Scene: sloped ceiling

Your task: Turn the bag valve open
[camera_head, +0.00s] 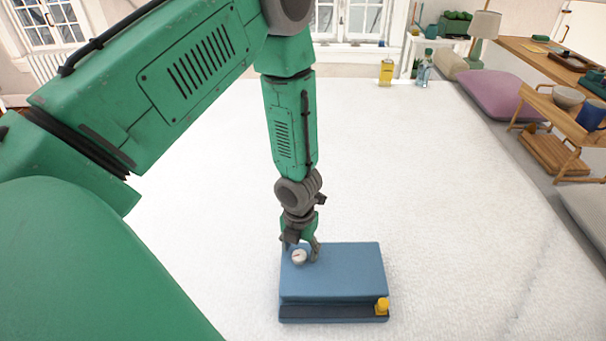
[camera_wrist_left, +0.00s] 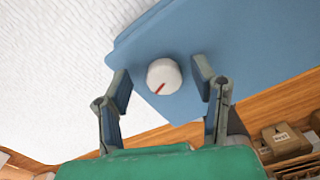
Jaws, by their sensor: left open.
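The blue bag (camera_head: 340,270) lies flat on the white surface, low in the middle of the head view. Its round white valve (camera_head: 299,257) sits on the top near the far left corner. In the left wrist view the valve (camera_wrist_left: 164,76) shows a red line on its face, slanting from upper right to lower left. My left gripper (camera_head: 301,250) is above the bag at the valve. In the left wrist view its two fingers (camera_wrist_left: 162,88) are open, one on each side of the valve, with gaps between. My right gripper is not in view.
A yellow piece (camera_head: 382,306) is at the bag's front right corner. A yellow container (camera_head: 386,72) and a clear bottle (camera_head: 424,68) stand at the far edge. The white surface (camera_head: 440,200) around the bag is clear. A wooden rack (camera_head: 560,130) stands at the right.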

